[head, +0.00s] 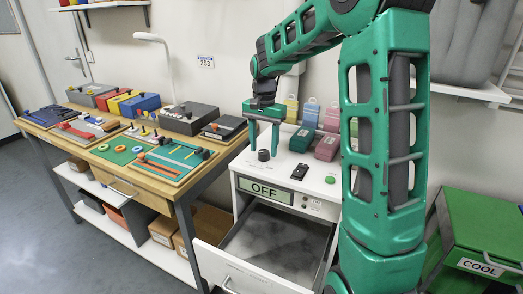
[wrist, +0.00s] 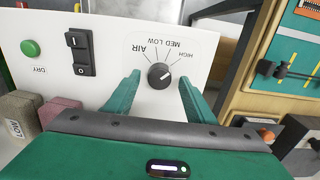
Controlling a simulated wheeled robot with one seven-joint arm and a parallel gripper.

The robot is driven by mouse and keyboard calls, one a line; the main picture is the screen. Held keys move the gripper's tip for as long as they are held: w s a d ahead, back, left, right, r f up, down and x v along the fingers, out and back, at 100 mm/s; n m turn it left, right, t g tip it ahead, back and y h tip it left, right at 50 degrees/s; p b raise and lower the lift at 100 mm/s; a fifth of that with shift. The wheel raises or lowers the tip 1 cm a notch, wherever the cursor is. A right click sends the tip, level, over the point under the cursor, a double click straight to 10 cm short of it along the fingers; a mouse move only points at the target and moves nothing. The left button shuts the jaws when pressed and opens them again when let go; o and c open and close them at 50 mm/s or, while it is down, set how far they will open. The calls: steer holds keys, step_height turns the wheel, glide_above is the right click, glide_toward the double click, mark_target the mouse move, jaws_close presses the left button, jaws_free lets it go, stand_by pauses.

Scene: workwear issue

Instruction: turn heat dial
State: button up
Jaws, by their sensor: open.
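The heat dial (wrist: 159,76) is a round dark knob on a white panel, with AIR, LOW, MED and HIGH printed around it. A small light mark shows on it, but I cannot tell surely which label it points to. In the head view the dial (head: 263,155) stands on top of the white cabinet (head: 319,187), whose front display (head: 264,190) reads OFF. My green gripper (head: 264,148) points down at the dial. In the wrist view my gripper (wrist: 160,82) is open, with one finger on each side of the dial and gaps between.
Beside the dial are a black rocker switch (wrist: 80,54) and a green DRY button (wrist: 30,48). The cabinet's drawer (head: 270,245) is pulled open. A wooden workbench (head: 123,184) with several boxes and boards is left; a green COOL bin (head: 470,235) is right.

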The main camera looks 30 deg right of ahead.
mark_target(263, 151)
step_height(263, 151, up, 10)
steer(key=shift+f, duration=0.25)
stand_by(0.5)
steer(key=s+f+n, duration=0.2)
steer(key=s+f, duration=0.2)
steer(key=s, duration=1.3)
steer(key=s+d+f+n, duration=0.1)
steer(key=s+f+n, duration=0.2)
steer(key=s, duration=1.5)
step_height(263, 151, down, 2)
steer(key=shift+d+f, duration=0.2)
steer(key=shift+f, duration=0.05)
